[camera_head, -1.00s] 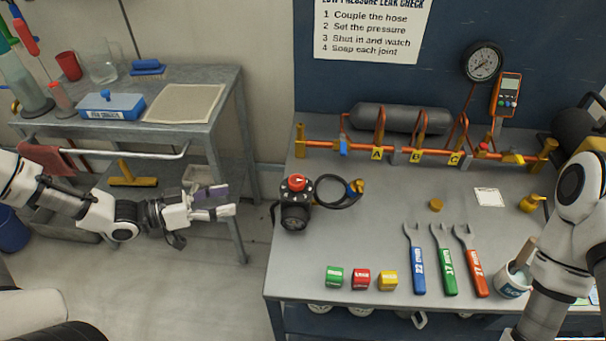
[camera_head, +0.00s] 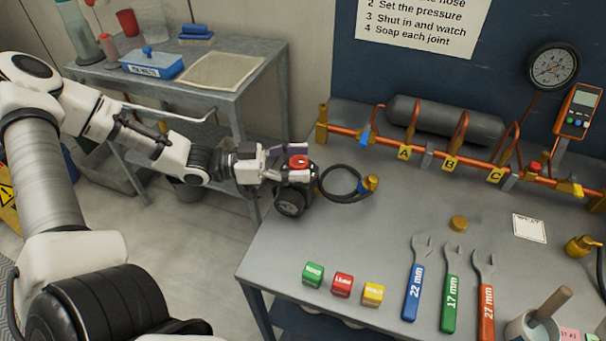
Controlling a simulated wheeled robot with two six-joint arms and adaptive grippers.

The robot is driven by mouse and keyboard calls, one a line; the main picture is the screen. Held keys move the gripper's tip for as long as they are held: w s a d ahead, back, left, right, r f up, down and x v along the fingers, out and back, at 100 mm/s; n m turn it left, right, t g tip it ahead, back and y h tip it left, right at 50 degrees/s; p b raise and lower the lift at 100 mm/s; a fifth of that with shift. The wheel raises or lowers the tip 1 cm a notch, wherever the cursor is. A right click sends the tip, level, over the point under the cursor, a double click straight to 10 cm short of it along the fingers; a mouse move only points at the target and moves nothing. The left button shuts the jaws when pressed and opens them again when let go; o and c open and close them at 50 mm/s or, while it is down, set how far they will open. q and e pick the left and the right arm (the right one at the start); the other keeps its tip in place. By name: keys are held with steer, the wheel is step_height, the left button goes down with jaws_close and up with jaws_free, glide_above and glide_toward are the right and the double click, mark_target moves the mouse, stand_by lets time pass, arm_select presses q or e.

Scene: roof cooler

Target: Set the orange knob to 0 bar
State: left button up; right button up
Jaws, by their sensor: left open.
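The orange-red knob (camera_head: 299,161) sits on top of a black regulator (camera_head: 291,201) at the left edge of the workbench. My left gripper (camera_head: 298,163) reaches in from the left at the knob. It is open, with one finger on the far side of the knob and the other on the near side. I cannot tell whether the fingers touch it. The knob's scale markings are too small to read, and the gripper hides part of the regulator. My right gripper is out of view.
A black hose with a brass end (camera_head: 369,184) curls right of the regulator. A copper pipe manifold (camera_head: 440,161) runs along the back. Coloured blocks (camera_head: 342,284) and wrenches (camera_head: 450,290) lie in front. A round gauge (camera_head: 553,67) hangs on the wall.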

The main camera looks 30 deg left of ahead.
arm_select(q)
steer(key=shift+d+f, duration=0.1)
steer(key=shift+d, duration=0.1)
steer(key=shift+a+r, duration=0.2)
steer(key=shift+d, duration=0.1)
steer(key=c, duration=1.2)
steer(key=shift+o, duration=0.2)
